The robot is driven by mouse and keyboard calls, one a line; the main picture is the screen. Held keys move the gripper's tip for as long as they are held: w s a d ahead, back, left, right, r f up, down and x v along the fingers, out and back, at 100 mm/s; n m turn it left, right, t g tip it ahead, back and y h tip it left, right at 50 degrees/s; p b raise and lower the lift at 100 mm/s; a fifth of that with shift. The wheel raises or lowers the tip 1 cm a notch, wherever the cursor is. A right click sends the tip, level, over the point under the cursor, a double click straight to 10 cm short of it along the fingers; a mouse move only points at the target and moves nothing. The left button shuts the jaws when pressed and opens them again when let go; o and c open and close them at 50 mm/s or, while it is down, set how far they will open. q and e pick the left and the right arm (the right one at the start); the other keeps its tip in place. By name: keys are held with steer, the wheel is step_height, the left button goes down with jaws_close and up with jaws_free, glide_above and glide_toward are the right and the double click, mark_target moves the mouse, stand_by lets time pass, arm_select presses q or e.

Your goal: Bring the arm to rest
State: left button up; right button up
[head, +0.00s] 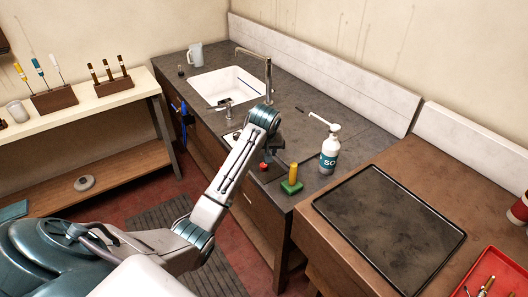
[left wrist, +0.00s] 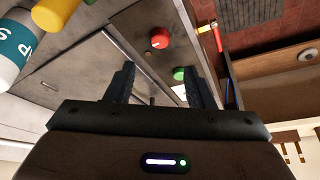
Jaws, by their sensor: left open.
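My left arm comes in from the lower left in the head view and bends down over the dark counter near the sink. My left gripper (head: 272,156) is dark and partly hidden behind the arm's end joint. In the left wrist view the gripper (left wrist: 160,82) is open, its two black fingers apart with nothing held between them. A small red-topped thing (head: 264,166) is close by the gripper in the head view. It also shows beyond the fingers in the left wrist view (left wrist: 160,38). My right gripper is not in view.
A yellow cylinder on a green block (head: 291,185) and a white pump bottle (head: 329,152) stand right of the gripper. A sink (head: 228,84) with a tall faucet lies behind. A black tray (head: 388,232) and a red tray (head: 492,277) are at right. A tool shelf (head: 95,103) stands left.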

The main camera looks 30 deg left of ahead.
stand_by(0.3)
arm_select(q)
steer(key=s+d+f+m, duration=0.2)
steer(key=s+d+f, duration=0.25)
steer(key=s, duration=0.45)
steer(key=s+d+f+m, duration=0.25)
steer(key=s+f, duration=0.35)
steer(key=s, duration=0.3)
steer(key=s+d+r+m+h, duration=0.1)
steer(key=s+d+m, duration=0.15)
steer(key=s, duration=0.85)
steer(key=s+d+r+m+h, duration=0.1)
steer(key=s+d, duration=0.2)
steer(key=s, duration=0.7)
step_height(320, 180, down, 37)
steer(key=a+g+b, duration=0.2)
steer(key=a+b, duration=0.1)
steer(key=b, duration=0.2)
steer(key=s+f+b, duration=0.4)
steer(key=s+f, duration=1.4)
steer(key=f, duration=0.3)
steer(key=shift+s+a+f+n+g, duration=0.3)
steer(key=shift+a, duration=0.1)
